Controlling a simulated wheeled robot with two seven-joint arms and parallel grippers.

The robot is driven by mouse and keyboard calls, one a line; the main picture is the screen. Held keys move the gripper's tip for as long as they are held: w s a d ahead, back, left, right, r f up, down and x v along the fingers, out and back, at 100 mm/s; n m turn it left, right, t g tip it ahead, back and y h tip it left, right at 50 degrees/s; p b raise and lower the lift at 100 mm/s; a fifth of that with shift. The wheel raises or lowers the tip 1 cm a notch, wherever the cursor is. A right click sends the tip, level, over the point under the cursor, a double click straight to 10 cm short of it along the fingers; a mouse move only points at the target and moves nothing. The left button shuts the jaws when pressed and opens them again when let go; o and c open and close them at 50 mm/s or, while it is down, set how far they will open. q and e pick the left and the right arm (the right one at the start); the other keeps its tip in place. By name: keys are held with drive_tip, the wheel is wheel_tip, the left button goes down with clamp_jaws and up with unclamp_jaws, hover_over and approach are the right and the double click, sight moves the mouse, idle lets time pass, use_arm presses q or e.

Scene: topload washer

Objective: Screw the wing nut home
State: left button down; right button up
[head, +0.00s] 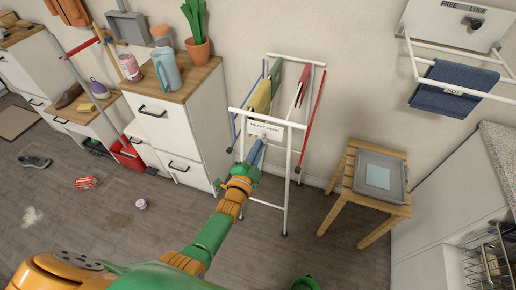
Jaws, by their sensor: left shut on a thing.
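A white folding drying rack (287,160) stands against the wall, with a small white lettered plate (267,126) at its near top end. My left gripper (260,143) reaches up from below, its bluish fingers at the lower edge of this plate. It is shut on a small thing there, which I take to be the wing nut. The fingers hide nearly all of it, so its thread and how far it sits on cannot be seen.
Cloths (262,97) hang on the rack. A white cabinet (180,125) with a blue jug (167,72) stands left. A wooden stool (364,203) with a grey tray (394,192) stands right. A shoe (34,161) and a red packet (86,183) lie on the floor.

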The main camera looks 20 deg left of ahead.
use_arm(q)
drive_tip(key=shift+f, duration=0.2)
drive_tip(key=c, duration=1)
unclamp_jaws()
drive_tip(key=shift+r, duration=0.1)
drive_tip(key=shift+o, duration=0.2)
drive_tip(key=s+p, duration=0.1)
drive_tip(key=s, duration=0.6)
drive_tip(key=shift+s+a, duration=0.15)
drive_tip(key=shift+s, duration=0.05)
drive_tip(key=shift+o, duration=1.3)
drive_tip(key=shift+w, duration=0.15)
drive_tip(key=o, duration=0.5)
drive_tip(key=n+b, duration=0.1)
drive_tip(key=n, duration=0.1)
drive_tip(key=a+n+b, duration=0.1)
drive_tip(key=a+n+y, duration=0.1)
drive_tip(key=n, duration=0.1)
drive_tip(key=shift+w+r+n+t+b, duration=0.15)
drive_tip(key=shift+w+n+t+b, duration=0.15)
drive_tip(key=shift+b, duration=0.1)
drive_tip(key=shift+o, duration=0.2)
drive_tip(key=w+d+n+h+b, duration=0.1)
drive_tip(key=w+n+b, duration=0.3)
drive_tip(key=n, duration=0.8)
drive_tip(key=w+d, duration=0.1)
drive_tip(key=w, duration=0.1)
drive_tip(key=shift+w, duration=0.3)
